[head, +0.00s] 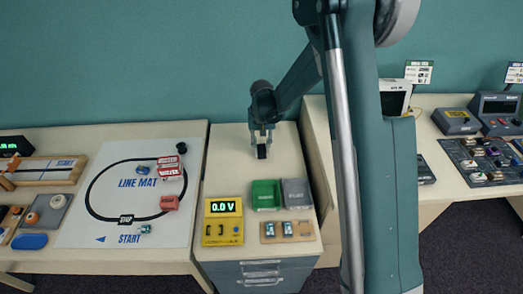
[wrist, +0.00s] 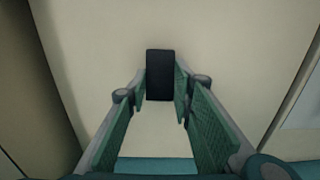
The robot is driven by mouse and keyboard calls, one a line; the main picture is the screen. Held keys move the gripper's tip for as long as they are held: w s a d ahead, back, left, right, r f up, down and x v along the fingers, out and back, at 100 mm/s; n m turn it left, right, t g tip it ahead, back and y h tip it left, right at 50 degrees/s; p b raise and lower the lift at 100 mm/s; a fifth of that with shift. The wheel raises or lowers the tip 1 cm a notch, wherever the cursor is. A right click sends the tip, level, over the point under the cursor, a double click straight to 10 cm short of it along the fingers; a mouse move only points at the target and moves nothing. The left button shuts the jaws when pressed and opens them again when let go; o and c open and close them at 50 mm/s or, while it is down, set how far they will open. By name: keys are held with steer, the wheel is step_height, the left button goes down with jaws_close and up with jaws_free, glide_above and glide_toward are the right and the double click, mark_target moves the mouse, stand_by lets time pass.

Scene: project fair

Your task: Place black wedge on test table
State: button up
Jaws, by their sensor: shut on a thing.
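The black wedge (head: 262,152) is a small dark block between the fingertips of my gripper (head: 261,143). In the wrist view the wedge (wrist: 160,70) shows as a dark rectangle between the green finger pads, and my gripper (wrist: 161,92) is shut on it. They are over the bare back part of the middle cream-topped table (head: 225,160), which carries a yellow meter. No label shows that this is the test table. I cannot tell whether the wedge touches the tabletop.
The yellow meter (head: 223,222) reads 0.0 V. Near it are a green bin (head: 265,194), a grey bin (head: 296,193) and a wooden battery holder (head: 287,231). A line mat (head: 100,225) lies on the left table. The middle table's back half is clear around my gripper.

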mark_target(262, 149)
steer(key=shift+f, duration=0.75)
steer(key=shift+f, duration=0.15)
steer(key=o, duration=0.9)
steer(key=shift+r, duration=0.2)
step_height(262, 149, up, 12)
steer(key=shift+p, duration=0.9)
